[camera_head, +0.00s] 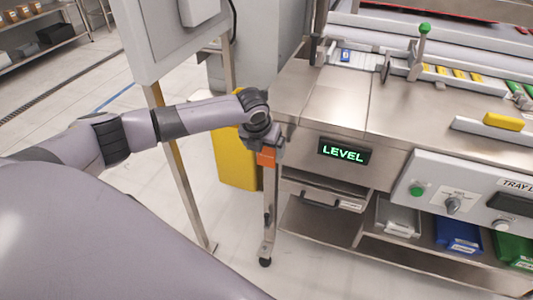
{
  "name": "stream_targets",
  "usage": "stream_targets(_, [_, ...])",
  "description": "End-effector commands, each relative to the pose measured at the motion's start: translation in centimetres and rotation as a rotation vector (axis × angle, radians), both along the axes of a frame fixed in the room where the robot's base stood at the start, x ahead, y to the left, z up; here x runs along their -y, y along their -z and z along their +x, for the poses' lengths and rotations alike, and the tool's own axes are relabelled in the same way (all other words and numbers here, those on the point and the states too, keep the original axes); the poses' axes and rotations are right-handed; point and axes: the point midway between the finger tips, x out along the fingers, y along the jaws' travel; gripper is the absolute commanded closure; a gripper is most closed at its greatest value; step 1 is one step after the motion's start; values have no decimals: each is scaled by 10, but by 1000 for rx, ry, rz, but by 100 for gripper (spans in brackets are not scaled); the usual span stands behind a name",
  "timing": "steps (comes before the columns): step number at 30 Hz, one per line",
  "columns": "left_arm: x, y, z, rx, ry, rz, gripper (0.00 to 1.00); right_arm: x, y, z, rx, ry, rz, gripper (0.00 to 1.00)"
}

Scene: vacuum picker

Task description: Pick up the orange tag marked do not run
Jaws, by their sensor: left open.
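A small orange tag (266,157) shows at the left front corner of the steel machine, near the top of its leg. Its writing is too small to read. My left arm reaches in from the left, and my left gripper (268,146) is right at the tag, just above it in the picture. The gripper is open; its fingers are small and partly hidden, and I cannot tell whether they touch the tag. My right gripper is out of view.
The steel machine (335,105) has a green LEVEL display (344,151) and a control panel (470,200). A yellow bin (232,160) stands behind my gripper. A grey cabinet post (180,170) is close to my forearm. Blue (458,236) and green (515,250) bins sit underneath.

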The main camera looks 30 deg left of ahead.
Motion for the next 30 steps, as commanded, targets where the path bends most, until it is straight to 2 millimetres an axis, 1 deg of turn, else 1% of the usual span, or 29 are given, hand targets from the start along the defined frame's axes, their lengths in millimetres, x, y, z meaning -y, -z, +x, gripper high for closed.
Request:
stream_targets(1, [0,5,2,0,0,0,11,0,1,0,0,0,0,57])
stream_targets(3, [-1,9,3,1,1,1,11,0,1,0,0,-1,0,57])
stream_targets(11, [-1,10,4,1,1,1,11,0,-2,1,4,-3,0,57])
stream_targets(12, [-1,10,4,1,1,1,24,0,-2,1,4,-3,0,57])
stream_targets(14, [-1,9,4,1,1,1,43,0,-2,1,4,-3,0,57])
stream_targets(15, [-1,9,4,2,1,1,56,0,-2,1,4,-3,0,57])
stream_targets(16, [-1,9,4,1,1,1,66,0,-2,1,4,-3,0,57])
stream_targets(20, [-1,9,4,2,1,1,66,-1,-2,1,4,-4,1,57])
stream_targets(21, [-1,9,4,2,1,1,71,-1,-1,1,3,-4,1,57])
stream_targets(26, [-1,9,4,2,0,0,71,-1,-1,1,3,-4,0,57])
stream_targets(30, [-1,4,4,3,0,0,71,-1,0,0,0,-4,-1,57])
